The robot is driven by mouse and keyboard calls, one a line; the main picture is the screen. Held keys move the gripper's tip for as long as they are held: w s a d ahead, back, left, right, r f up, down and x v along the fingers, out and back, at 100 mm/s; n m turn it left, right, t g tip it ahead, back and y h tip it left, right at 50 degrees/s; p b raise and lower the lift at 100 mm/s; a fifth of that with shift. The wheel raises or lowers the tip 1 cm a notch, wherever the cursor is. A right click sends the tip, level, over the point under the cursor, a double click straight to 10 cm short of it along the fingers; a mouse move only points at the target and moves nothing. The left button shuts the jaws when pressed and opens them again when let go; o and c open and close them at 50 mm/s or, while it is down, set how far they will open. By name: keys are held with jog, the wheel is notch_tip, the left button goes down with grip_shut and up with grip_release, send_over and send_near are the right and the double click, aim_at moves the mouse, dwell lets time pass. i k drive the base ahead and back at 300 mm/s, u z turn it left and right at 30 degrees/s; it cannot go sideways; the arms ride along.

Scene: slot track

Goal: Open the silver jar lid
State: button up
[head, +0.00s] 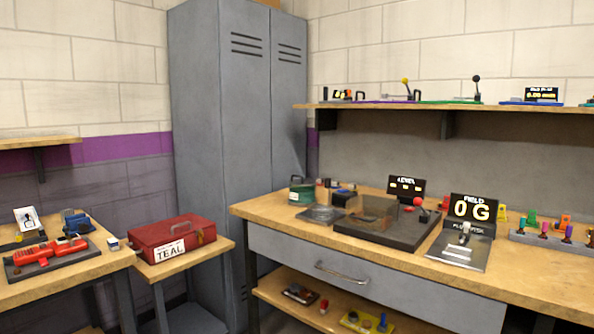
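I cannot make out a silver jar or its lid for certain in the head view. A small silver-grey upright piece (465,232) stands on a flat grey plate (458,251) in front of a display reading "0 G" on the wooden workbench. It is too small to tell whether it is a jar. My gripper is not in view.
The workbench (265,211) also holds a green container (301,194), a dark tray with a clear box (378,212) and a rack of coloured pieces (553,240). A red "TEAL" toolbox (172,242) sits on a lower table. Grey lockers (222,130) stand behind.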

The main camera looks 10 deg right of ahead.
aim_at(302, 178)
jog(key=k, duration=0.65)
jog(key=u, duration=0.4)
jog(key=i, duration=0.7)
jog(key=u, duration=0.55)
jog(key=i, duration=1.05)
jog(key=z, duration=0.7)
